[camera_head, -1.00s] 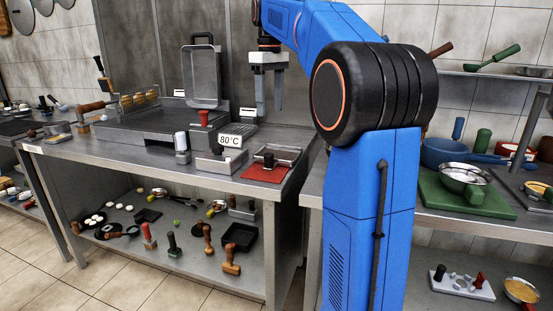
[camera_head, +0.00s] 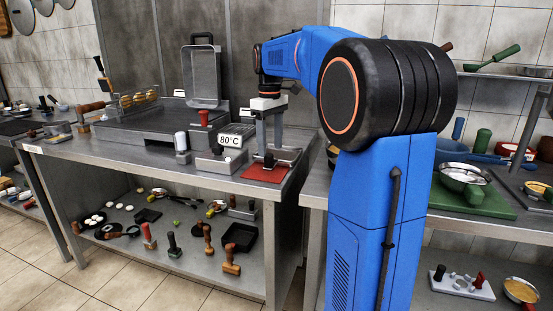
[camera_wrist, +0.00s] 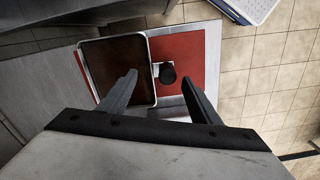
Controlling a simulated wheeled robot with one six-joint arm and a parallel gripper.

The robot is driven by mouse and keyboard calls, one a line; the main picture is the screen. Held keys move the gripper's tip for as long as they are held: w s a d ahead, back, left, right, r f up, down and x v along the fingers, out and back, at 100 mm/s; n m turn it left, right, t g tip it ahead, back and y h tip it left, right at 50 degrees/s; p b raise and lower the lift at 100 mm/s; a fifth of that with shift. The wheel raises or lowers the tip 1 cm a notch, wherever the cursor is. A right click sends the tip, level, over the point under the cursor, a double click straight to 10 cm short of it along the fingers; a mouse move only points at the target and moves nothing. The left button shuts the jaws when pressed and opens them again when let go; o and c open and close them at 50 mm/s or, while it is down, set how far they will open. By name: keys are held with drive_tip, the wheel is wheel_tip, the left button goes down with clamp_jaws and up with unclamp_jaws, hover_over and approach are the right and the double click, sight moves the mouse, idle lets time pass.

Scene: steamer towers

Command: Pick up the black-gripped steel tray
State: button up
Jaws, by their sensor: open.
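A small steel tray with a pale rim and a dark inside lies on a red mat (camera_head: 266,174), at the right end of the steel counter. In the wrist view the tray (camera_wrist: 115,62) fills the upper middle, and its black grip (camera_wrist: 168,73) sticks out from its right side over the mat. My gripper (camera_head: 270,160) is open and points down at the tray in the head view. In the wrist view my gripper's (camera_wrist: 160,79) fingers appear on either side of the grip, the left one over the tray. Contact cannot be told. The fingers hide part of the tray.
An upright steel pan (camera_head: 202,78) with a black handle stands behind the griddle (camera_head: 160,125). A boxy device with an 80°C sign (camera_head: 230,141) and a red-knobbed item (camera_head: 203,118) stand left of the mat. The counter's front edge is close to the mat.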

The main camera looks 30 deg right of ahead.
sight(270, 156)
drive_tip(key=shift+s+a+f, duration=0.1)
drive_tip(key=shift+f, duration=1.05)
drive_tip(key=shift+s+a+f, duration=0.1)
drive_tip(key=shift+f, duration=1.05)
drive_tip(key=c, duration=1.4)
drive_tip(key=shift+r, duration=5.05)
drive_tip(key=shift+c, duration=0.2)
